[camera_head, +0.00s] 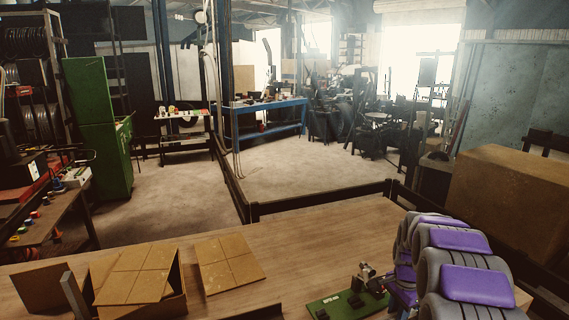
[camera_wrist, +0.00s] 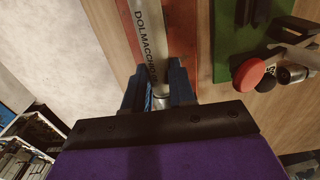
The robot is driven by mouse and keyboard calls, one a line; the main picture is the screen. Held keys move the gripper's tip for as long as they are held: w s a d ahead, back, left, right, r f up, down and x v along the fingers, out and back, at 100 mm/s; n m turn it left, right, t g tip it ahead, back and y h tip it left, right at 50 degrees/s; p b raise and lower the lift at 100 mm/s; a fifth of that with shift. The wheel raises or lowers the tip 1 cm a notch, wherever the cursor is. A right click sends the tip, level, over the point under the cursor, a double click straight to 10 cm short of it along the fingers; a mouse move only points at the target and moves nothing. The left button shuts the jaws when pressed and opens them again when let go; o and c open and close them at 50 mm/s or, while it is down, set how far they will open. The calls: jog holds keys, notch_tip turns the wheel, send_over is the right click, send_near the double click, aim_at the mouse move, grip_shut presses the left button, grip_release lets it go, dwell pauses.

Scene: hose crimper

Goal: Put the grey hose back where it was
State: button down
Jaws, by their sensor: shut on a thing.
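My gripper (camera_wrist: 158,88) shows in the wrist view with its two blue fingers shut on the grey hose (camera_wrist: 148,40). The hose is a straight grey length with dark lettering, running from between the fingers up to the top edge of the picture. A reddish-brown strip (camera_wrist: 190,35) lies behind it on the wooden table. I cannot tell whether the hose touches the strip or hangs above it. The lower end of the hose is partly hidden by the fingers. In the head view the hose and the fingertips are not visible; my arm hides the right part of the table.
A green board (camera_head: 335,304) with a metal device (camera_head: 366,277) stands on the wooden table (camera_head: 330,240); the wrist view shows a red knob (camera_wrist: 249,73) beside it. An open cardboard box (camera_head: 135,275) stands at the left. The table's middle is clear.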

jog(key=shift+r+p, duration=0.65)
jog(key=shift+r, duration=0.85)
jog(key=shift+r, duration=0.1)
